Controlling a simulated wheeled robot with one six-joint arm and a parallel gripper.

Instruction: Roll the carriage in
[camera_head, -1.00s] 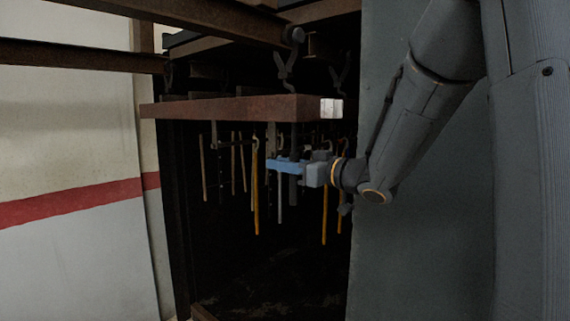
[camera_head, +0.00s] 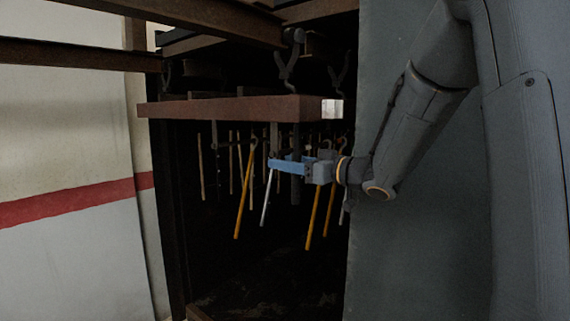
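The carriage (camera_head: 225,108) is a rusty brown beam with a pale end block at its right end. It hangs from dark hooks under overhead rails at the mouth of a dark enclosure. Several thin rods hang below it; the yellow rods (camera_head: 245,192) and a white rod tilt, their lower ends to the left. My gripper (camera_head: 285,165), with blue fingers, is below the beam near its right end, at a dark upright bar (camera_head: 296,188) that comes down from the carriage. The fingers overlap this bar, and I cannot tell whether they are closed around it.
Rusty overhead rails (camera_head: 200,18) run in from the upper left. A grey panel (camera_head: 410,250) closes off the right side, close to my arm. A pale wall with a red stripe (camera_head: 65,203) stands at left. The enclosure's floor is dark and hard to see.

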